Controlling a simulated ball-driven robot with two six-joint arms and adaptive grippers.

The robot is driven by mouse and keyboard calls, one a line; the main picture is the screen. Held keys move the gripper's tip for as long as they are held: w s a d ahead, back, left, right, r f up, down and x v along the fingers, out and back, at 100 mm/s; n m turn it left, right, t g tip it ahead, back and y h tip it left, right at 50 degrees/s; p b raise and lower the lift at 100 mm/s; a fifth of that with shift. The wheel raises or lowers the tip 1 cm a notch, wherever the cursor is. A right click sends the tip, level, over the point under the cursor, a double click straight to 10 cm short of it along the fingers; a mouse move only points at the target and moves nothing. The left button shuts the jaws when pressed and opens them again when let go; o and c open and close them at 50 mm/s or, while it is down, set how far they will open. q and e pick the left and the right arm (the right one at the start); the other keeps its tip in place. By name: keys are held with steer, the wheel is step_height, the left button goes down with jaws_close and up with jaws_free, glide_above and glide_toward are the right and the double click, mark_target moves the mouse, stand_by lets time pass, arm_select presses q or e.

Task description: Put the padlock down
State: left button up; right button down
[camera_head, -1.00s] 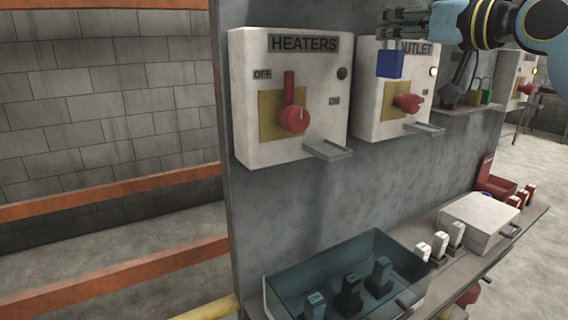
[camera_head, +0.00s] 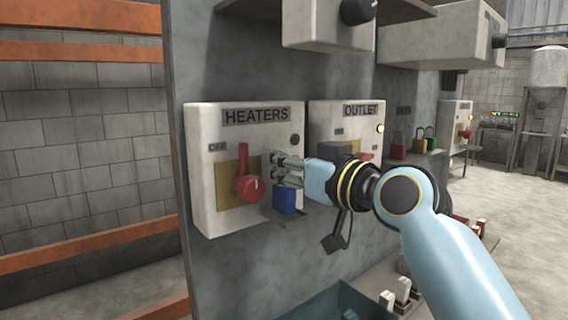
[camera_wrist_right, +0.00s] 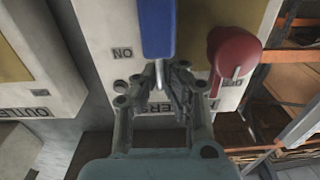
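The blue padlock (camera_head: 285,199) hangs below the fingers of my right gripper (camera_head: 280,168), in front of the lower right part of the HEATERS box (camera_head: 215,205). In the right wrist view, my right gripper (camera_wrist_right: 160,82) is shut on the shackle of the blue padlock (camera_wrist_right: 157,28). The red handle (camera_head: 247,185) of the HEATERS box points up toward OFF; it also shows in the wrist view (camera_wrist_right: 232,52). A small grey ledge (camera_head: 272,214) is at the box's lower right, beside and below the padlock. I cannot tell whether they touch. My left gripper is not in view.
The OUTLET box (camera_head: 345,112) is just to the right, partly behind my right arm. Red, yellow and green padlocks stand on a shelf farther right. A teal bin (camera_head: 335,302) is below. Grey boxes (camera_head: 325,35) overhang above.

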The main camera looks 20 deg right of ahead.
steer(key=shift+f, duration=0.25)
steer(key=shift+f, duration=0.2)
steer(key=c, duration=1.5)
jaws_free()
steer(key=shift+r, duration=0.1)
steer(key=shift+r, duration=0.15)
steer(key=shift+b+v, duration=0.8)
steer(key=shift+v, duration=5.25)
